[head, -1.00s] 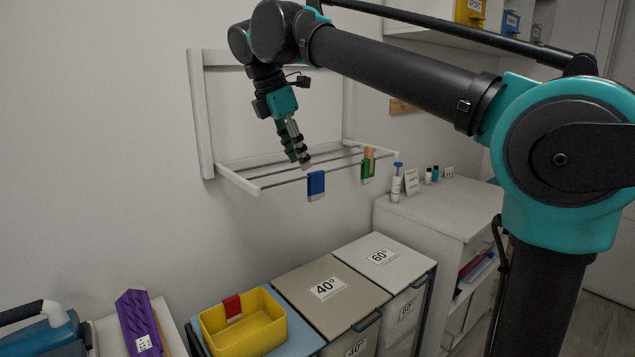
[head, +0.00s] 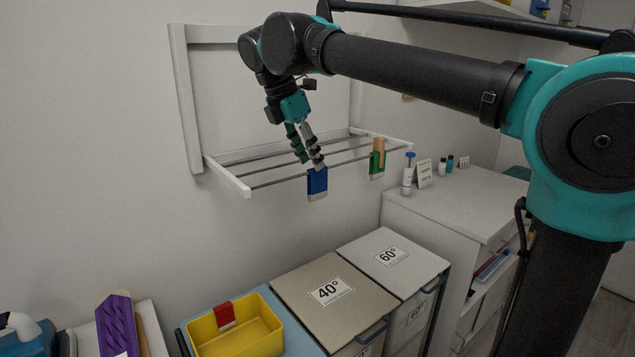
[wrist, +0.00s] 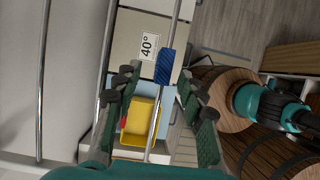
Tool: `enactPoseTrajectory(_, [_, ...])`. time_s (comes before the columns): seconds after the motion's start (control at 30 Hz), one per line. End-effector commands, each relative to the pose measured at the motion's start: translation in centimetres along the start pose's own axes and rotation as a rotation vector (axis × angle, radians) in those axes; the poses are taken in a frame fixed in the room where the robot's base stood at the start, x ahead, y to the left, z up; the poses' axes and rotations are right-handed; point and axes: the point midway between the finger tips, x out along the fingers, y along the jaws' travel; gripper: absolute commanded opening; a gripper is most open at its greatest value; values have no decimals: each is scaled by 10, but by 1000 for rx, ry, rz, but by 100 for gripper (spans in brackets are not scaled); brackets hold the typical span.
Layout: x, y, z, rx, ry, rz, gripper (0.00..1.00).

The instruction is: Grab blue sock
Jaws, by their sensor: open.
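The blue sock (head: 317,183) hangs over the front bar of the wall drying rack (head: 231,176), with a pale band at its lower end. It also shows in the wrist view as a blue strip (wrist: 164,66), ahead of and between the open fingers. My gripper (head: 311,164) points down at the rack, its fingertips just above the top of the sock. I cannot tell whether a fingertip touches the sock in the head view.
A green and tan sock (head: 377,160) hangs on the rack's right part. Below stand a yellow bin (head: 265,336) with a red cloth (head: 225,314) on its rim, a 40° hamper (head: 310,275) and a 60° hamper (head: 410,262). A white cabinet (head: 455,205) with bottles stands right.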

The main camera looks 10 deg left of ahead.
Motion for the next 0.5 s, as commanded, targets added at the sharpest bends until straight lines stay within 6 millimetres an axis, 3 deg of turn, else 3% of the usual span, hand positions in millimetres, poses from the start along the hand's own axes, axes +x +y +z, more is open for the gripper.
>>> enactPoseTrajectory(0.13, [23, 0, 0, 2, 0, 0, 40])
enactPoseTrajectory(0.5, [55, -4, 2, 2, 0, 0, 40])
